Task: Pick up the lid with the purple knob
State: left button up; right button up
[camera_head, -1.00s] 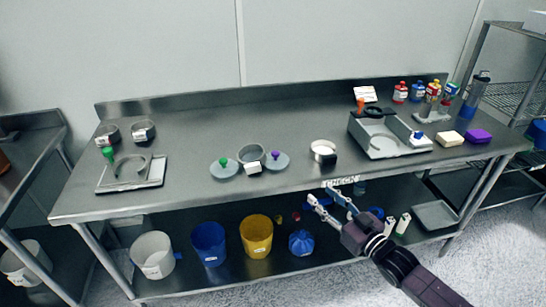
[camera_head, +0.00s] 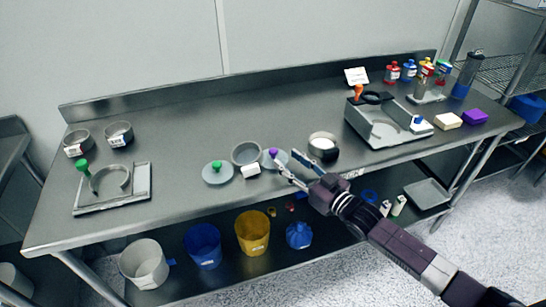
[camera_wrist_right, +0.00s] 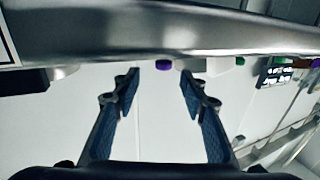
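The lid with the purple knob (camera_head: 269,164) is a grey disc on the steel table, right of a grey sieve ring (camera_head: 245,153). Its purple knob (camera_head: 273,153) stands up from it. In the right wrist view a purple knob (camera_wrist_right: 163,65) shows between the fingers, farther off. My right gripper (camera_head: 287,161) is open and empty at the lid's right side; it overlaps the lid's right edge in the picture, and I cannot tell whether it touches. The fingers also show apart in the right wrist view (camera_wrist_right: 160,80). My left gripper is not in view.
A lid with a green knob (camera_head: 217,174) lies to the left, and a small white block (camera_head: 251,171) sits in front of the ring. The table's middle left is clear.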

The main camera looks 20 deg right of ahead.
aim_at(276, 153)
jog(key=x, duration=0.2)
jog(key=p+x, duration=0.1)
jog(key=x, duration=0.1)
jog(key=shift+s+a+r, duration=0.15)
jog(key=shift+a+r, duration=0.05)
jog(key=shift+w+a, duration=0.2)
jog(key=shift+w, duration=0.15)
jog(key=shift+w+a+f, duration=0.1)
jog(key=shift+w, duration=0.25)
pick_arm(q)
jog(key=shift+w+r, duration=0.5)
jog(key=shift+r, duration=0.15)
pick_arm(e)
grip_shut()
